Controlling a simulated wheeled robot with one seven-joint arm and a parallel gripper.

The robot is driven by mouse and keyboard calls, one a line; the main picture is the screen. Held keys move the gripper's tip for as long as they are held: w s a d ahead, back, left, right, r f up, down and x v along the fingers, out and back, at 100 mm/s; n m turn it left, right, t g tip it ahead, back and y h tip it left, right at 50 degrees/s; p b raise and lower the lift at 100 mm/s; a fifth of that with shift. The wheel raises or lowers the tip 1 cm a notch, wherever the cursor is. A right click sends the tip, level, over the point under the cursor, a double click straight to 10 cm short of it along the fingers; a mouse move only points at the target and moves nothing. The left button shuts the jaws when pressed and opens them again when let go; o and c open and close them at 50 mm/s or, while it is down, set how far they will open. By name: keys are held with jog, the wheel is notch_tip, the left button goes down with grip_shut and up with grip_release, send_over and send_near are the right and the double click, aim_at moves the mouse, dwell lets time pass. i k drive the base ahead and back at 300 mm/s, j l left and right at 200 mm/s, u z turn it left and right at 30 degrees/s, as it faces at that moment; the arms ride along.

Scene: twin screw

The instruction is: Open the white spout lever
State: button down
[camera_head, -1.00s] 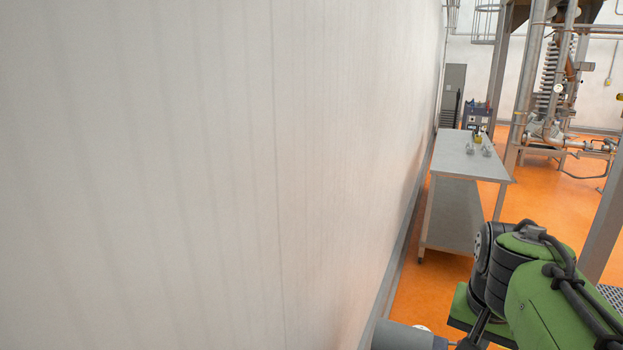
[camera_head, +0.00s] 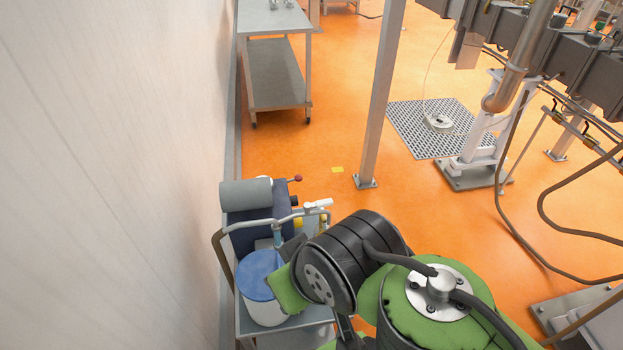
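A small white lever-like part (camera_head: 318,204) shows above the cart, at the end of a pale pipe (camera_head: 300,214); I cannot tell for sure that it is the spout lever or how it is set. Below and left of it stands a white bucket with a blue lid (camera_head: 262,273) on the cart. My green and black arm covers the lower middle and part of the cart. My gripper cannot be made out, so its distance from the lever does not show.
The cart (camera_head: 243,318) stands close to the white wall (camera_head: 110,170) and carries a grey cylinder (camera_head: 246,194) and a red-knobbed handle (camera_head: 298,178). A metal post (camera_head: 382,100) stands beyond. A steel table (camera_head: 272,24) is at the back. Orange floor (camera_head: 320,130) is clear between.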

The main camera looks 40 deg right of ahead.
aim_at(308, 206)
jog(key=k+l+u, duration=0.7)
jog(key=k, duration=0.25)
jog(key=l+u, duration=0.2)
jog(key=l, duration=0.15)
jog(key=k+l+u, duration=0.15)
jog(key=l, duration=0.2)
jog(key=k+l+u, duration=0.2)
jog(key=l, duration=0.15)
jog(key=l+u, duration=0.55)
jog(key=l, duration=0.4)
jog(key=l+u, duration=0.35)
jog(key=l, duration=0.45)
jog(key=i+l+u, duration=0.35)
jog(key=l, duration=0.2)
jog(key=i+l+u, duration=0.15)
jog(key=l, duration=0.15)
jog(key=k+j, duration=0.05)
